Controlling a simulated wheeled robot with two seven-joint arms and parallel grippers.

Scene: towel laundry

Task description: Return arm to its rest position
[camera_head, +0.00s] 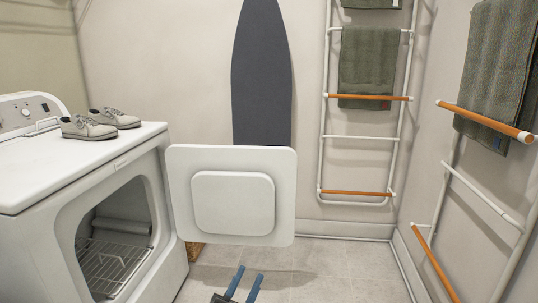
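My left gripper (249,275) shows at the bottom edge of the head view, left of centre. Its two blue fingers point up the picture, with a clear gap between them and nothing held. It appears over the tiled floor, below the open dryer door (280,190) in the picture. The rest of the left arm is out of frame. My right gripper is not in view.
A white dryer (90,178) stands at left, its opening showing a wire rack (108,262). Grey shoes (88,127) sit on top. An ironing board (262,85) leans behind. Towels hang on racks at right (367,60) (500,65). The floor (330,268) is clear.

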